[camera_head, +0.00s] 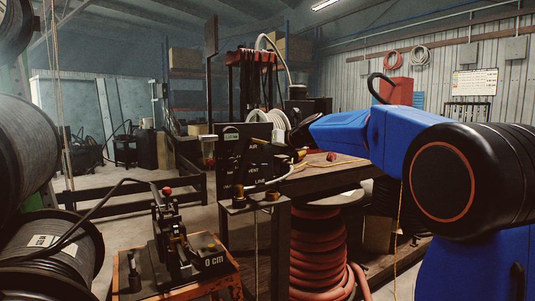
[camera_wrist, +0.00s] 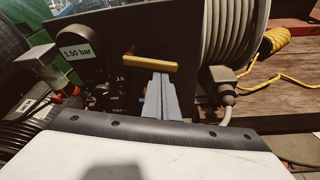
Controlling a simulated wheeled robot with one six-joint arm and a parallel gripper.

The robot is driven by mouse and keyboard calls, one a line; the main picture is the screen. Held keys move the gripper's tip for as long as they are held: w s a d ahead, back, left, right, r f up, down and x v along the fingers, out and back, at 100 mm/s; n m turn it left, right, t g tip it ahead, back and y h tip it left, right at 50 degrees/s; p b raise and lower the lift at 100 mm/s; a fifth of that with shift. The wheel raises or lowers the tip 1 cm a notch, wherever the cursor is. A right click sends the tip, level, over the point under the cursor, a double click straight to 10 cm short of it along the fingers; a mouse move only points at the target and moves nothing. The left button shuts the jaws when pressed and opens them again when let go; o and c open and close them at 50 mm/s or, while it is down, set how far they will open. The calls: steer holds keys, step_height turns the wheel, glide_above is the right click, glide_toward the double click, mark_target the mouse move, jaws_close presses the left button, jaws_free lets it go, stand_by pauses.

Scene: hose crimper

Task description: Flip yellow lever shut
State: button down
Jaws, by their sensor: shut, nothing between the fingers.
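In the wrist view the yellow lever (camera_wrist: 150,61) is a short bar lying almost level across the picture, its right end slightly lower. It is in front of a dark panel (camera_wrist: 118,35). My gripper (camera_wrist: 160,75) is shut and empty, its grey fingers pointing at the lever. The fingertips appear just below the lever's middle; whether they touch it I cannot tell.
A hose reel (camera_wrist: 235,30) with a grey connector (camera_wrist: 218,82) is close on the right of my fingers. A gauge labelled 1.50 bar (camera_wrist: 76,52) is on the left. A wooden bench (camera_head: 325,172) and a crimper-like tool (camera_head: 172,240) are in the head view.

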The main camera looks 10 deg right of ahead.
steer(key=shift+d+r+n+h, duration=0.3)
steer(key=shift+r+n, duration=0.1)
steer(key=shift+r, duration=0.4)
steer(key=shift+w+r, duration=0.1)
steer(key=shift+r, duration=0.05)
